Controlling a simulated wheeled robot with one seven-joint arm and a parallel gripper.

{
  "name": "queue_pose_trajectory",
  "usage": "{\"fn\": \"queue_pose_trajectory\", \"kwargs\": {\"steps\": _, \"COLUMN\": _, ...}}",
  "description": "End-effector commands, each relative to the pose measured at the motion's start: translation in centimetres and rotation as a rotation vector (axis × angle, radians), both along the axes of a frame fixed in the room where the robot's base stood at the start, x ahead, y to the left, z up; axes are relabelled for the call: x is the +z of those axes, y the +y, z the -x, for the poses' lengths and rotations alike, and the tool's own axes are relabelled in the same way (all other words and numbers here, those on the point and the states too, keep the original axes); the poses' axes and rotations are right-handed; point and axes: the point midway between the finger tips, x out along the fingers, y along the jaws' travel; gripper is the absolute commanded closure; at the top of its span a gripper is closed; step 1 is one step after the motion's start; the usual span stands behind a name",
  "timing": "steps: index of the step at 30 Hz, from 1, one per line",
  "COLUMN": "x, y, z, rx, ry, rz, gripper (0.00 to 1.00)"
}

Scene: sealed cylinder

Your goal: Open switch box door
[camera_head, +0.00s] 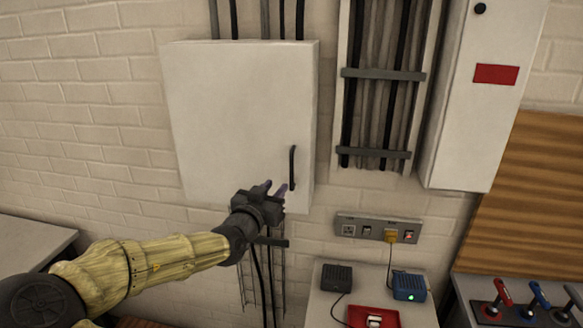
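The switch box (235,110) is a pale grey-white cabinet on the brick wall, left of centre, and its door looks shut. A black vertical handle (292,167) sits near the door's lower right edge. My gripper (275,188) is in front of the door's lower right part, just left of and below the handle. Its two fingertips look apart, with a gap between them and nothing in it. I cannot tell whether a fingertip touches the handle.
A second white cabinet (478,100) with a red label hangs at the right, beyond a cable tray (382,90). A socket strip (377,230) is below. A table (325,298) holds a black box, a blue box and a red item. Colored levers (538,295) stand at lower right.

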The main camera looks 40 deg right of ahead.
Motion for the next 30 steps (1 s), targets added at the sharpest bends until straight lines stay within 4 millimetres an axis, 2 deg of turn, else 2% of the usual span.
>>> {"fn": "queue_pose_trajectory", "kwargs": {"steps": 24, "x": 0.3, "y": -8.9, "z": -4.9, "rx": -0.001, "ry": 0.001, "rz": 0.003, "gripper": 0.71}}
{"fn": "queue_pose_trajectory", "kwargs": {"steps": 30, "x": 0.1, "y": -10.1, "z": -5.7, "rx": 0.0, "ry": 0.001, "rz": 0.0, "gripper": 0.71}}
